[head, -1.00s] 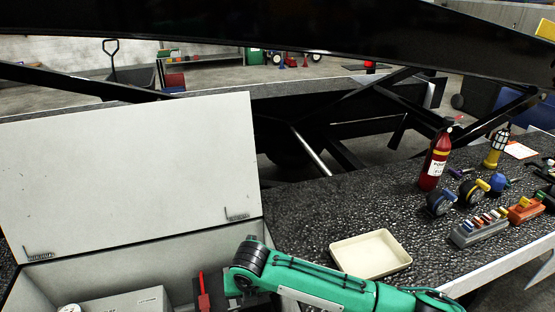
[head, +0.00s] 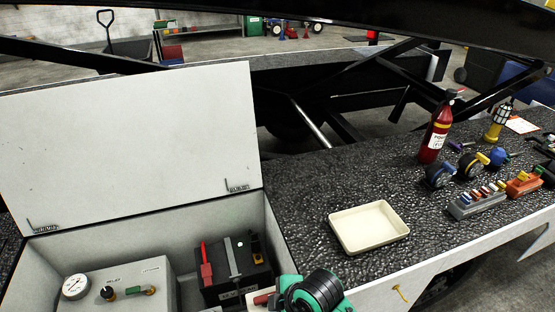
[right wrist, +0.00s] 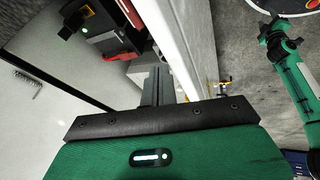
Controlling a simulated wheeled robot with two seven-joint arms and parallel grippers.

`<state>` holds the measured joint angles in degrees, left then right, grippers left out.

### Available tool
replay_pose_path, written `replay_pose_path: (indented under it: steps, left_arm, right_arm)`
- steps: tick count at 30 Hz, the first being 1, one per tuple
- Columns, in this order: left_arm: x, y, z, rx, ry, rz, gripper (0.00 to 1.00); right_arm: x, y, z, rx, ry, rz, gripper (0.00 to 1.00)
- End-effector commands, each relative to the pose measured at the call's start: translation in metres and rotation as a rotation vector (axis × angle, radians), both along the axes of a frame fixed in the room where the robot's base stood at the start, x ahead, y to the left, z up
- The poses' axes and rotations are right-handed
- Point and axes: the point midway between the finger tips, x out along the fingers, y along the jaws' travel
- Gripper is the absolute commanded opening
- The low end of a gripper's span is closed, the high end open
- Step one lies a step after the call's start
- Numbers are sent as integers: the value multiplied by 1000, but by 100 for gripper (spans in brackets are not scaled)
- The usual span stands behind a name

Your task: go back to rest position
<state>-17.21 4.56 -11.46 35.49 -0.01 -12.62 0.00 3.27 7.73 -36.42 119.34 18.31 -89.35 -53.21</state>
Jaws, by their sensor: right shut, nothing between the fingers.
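My right arm (head: 315,292) shows at the bottom edge of the head view, at the front right corner of the open grey box. In the right wrist view my right gripper (right wrist: 158,88) is shut with nothing between its fingers, beside the box's pale wall edge (right wrist: 178,40). A green arm link (right wrist: 292,75), likely of my left arm, shows at the right of that view; my left gripper cannot be made out. The box (head: 262,225) holds a grey panel unit (head: 150,285) with a gauge, and a black unit (head: 238,270) with a red lever (head: 206,262).
The raised lid (head: 130,145) stands behind the box. An empty cream tray (head: 368,227) lies on the dark worktop. A red fire extinguisher (head: 436,130), a yellow lamp (head: 497,122), casters and a grey block (head: 477,203) stand at the right. Dark beams cross above.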

Motion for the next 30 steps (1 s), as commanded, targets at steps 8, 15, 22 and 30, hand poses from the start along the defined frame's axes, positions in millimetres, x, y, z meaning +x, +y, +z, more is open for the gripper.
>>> replay_pose_path:
  steps: [8,15,22,30]
  left_arm:
    - [1,0,0,0,-2,0,47]
    - [2,0,0,0,-2,0,47]
    - [1,0,0,0,-2,0,47]
    - [1,0,0,0,-2,0,47]
  right_arm:
    - [-48,-96,-16,80,194,-641,0]
    - [-90,-169,-20,92,274,-1070,0]
    - [-122,-215,-18,86,296,-1337,0]
    - [-127,-234,-48,72,306,-1458,0]
